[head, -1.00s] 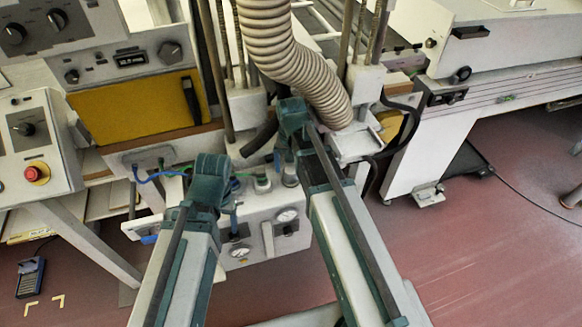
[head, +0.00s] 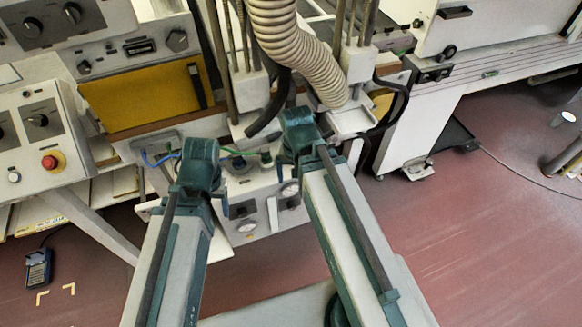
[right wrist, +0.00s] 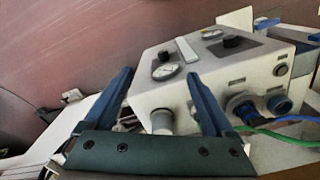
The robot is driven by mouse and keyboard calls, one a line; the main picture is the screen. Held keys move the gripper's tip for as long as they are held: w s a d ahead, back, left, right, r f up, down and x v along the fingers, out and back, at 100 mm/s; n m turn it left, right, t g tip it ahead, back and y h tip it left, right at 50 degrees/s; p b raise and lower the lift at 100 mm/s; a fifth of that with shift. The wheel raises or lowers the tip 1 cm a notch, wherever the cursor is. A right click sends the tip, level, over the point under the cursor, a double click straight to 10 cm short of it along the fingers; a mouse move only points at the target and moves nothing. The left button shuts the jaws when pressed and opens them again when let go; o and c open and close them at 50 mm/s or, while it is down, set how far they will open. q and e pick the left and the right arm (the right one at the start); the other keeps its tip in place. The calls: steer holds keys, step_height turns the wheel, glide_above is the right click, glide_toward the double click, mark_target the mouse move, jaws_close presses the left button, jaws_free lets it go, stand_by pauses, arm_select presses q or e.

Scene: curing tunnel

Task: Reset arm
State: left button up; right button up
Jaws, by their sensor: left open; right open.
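My left arm reaches up from the bottom in the head view and ends at a teal wrist joint (head: 198,165); its gripper fingers are hidden behind that joint. My right arm ends at a teal joint (head: 300,132) to the right of it, and its fingers are hidden there too. In the right wrist view my right gripper (right wrist: 162,92) shows two blue fingers spread apart with nothing between them. Beyond the fingers is a white gauge box (right wrist: 215,70) with dials, knobs and blue and green hoses.
A ribbed hose (head: 290,50) hangs near my right wrist. A control panel with a red button (head: 52,161) is at left, beside a yellow panel (head: 150,98). A white machine (head: 420,120) stands at right. The red floor (head: 480,240) at right is mostly clear.

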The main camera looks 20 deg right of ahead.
steer(key=shift+s, duration=0.15)
stand_by(0.4)
steer(key=s+a+n+h, duration=0.1)
steer(key=s+a+n, duration=0.2)
steer(key=a+n, duration=0.5)
steer(key=a, duration=0.3)
steer(key=shift+a, duration=0.4)
steer(key=shift+w, duration=0.1)
stand_by(2.0)
